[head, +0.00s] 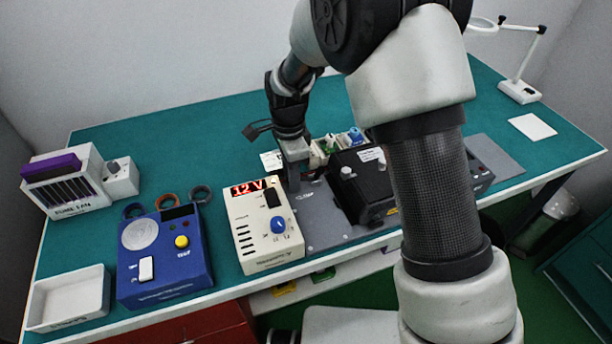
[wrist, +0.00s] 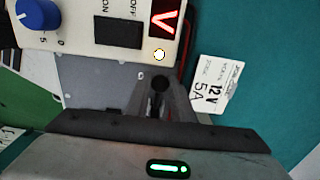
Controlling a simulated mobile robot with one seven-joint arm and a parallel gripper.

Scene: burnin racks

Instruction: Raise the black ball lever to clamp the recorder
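The recorder appears to be the black box (head: 350,172) with a white label, on the grey plate (head: 322,228) in the head view. My gripper (head: 293,182) points down over the left part of that plate, between the cream power supply and the black box. In the wrist view, the lever's black ball (wrist: 160,83) sits between my two fingertips (wrist: 160,92). The fingers are close together and look shut on the ball. The lever's arm below the ball is hidden by the fingers, and the ball is not clearly visible in the head view.
The cream power supply (head: 262,222), with a red 12 V display and blue knob, stands close left of my gripper. A white 12V 5A card (wrist: 214,84) lies nearby. A blue box (head: 163,262) and white tray (head: 68,300) are farther left.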

